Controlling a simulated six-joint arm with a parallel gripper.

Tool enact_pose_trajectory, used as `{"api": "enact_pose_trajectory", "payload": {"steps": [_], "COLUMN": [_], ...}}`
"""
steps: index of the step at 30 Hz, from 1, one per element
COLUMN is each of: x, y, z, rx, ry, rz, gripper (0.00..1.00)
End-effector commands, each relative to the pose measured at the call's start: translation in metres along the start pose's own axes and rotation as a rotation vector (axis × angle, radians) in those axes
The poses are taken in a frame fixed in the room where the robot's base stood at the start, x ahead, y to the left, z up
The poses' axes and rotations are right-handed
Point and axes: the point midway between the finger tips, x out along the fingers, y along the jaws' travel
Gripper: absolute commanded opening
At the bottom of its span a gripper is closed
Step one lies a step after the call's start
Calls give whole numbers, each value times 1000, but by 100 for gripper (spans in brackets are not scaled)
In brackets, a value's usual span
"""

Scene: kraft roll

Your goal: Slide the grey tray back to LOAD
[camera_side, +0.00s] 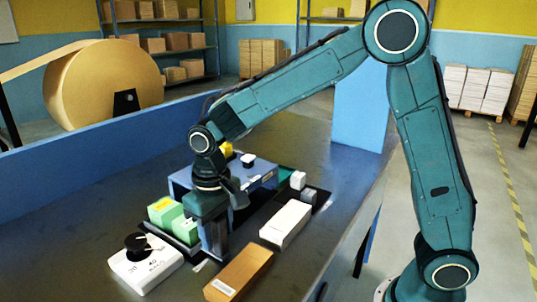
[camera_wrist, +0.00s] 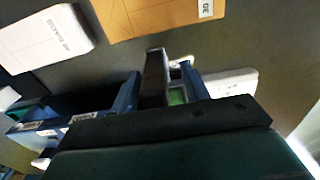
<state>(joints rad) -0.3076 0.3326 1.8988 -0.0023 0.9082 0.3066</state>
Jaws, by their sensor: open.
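My gripper (camera_side: 214,246) points down in front of the blue station (camera_side: 264,183), beside two green blocks (camera_side: 164,211). Its jaws are open; in the wrist view the fingers (camera_wrist: 172,82) show with a green patch between them. I cannot clearly pick out the grey tray; the arm and blue station hide much of the spot around the fingers. Whether the fingers touch anything there, I cannot tell. No LOAD label is readable.
A white box with a black knob (camera_side: 146,264) stands at front left. A brown box (camera_side: 239,273) and a white box (camera_side: 286,224) lie to the right of my gripper. A small white block (camera_side: 298,180) is behind. The dark table is clear at far left.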

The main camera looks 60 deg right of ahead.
Motion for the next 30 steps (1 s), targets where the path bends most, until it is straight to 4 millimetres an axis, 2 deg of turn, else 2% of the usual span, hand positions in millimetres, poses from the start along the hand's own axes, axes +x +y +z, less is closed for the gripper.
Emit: {"api": "enact_pose_trajectory", "payload": {"steps": [5, 11, 30], "x": [-4, -20, -120], "y": [1, 1, 0], "z": [0, 0, -1], "rx": [1, 2, 0], "ry": [0, 1, 4], "rz": [1, 0, -1], "gripper": [45, 45, 45]}}
